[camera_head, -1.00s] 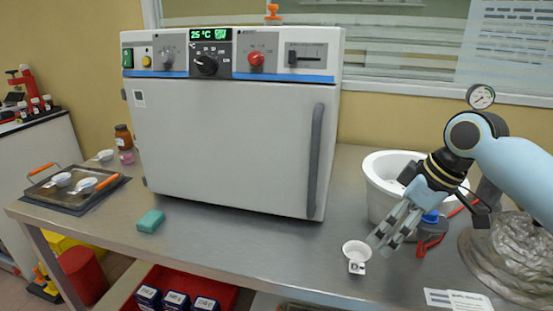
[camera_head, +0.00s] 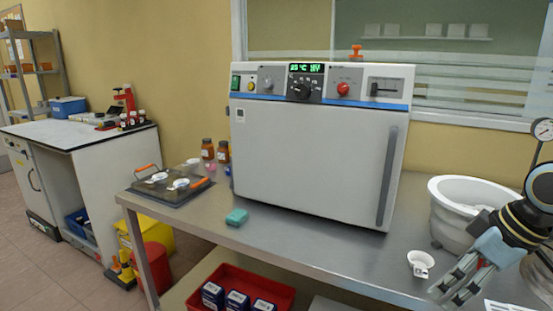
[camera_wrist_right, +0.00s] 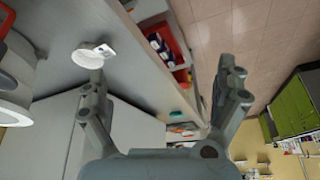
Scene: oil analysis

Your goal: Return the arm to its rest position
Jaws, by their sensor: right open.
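My right gripper (camera_head: 458,287) is at the lower right of the head view, above the steel bench (camera_head: 300,245) and just right of a small white labelled dish (camera_head: 421,262). In the right wrist view the gripper's two fingers (camera_wrist_right: 160,98) are spread wide with nothing between them. The white dish (camera_wrist_right: 88,56) shows there too, beyond the left finger. My left gripper is in neither view.
A closed white oven (camera_head: 310,150) stands on the bench. Right of it is a white tub (camera_head: 447,232). A tray with small dishes (camera_head: 170,193) and a teal block (camera_head: 237,217) lie left. A red bin (camera_head: 270,287) sits below. The bench front is mostly clear.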

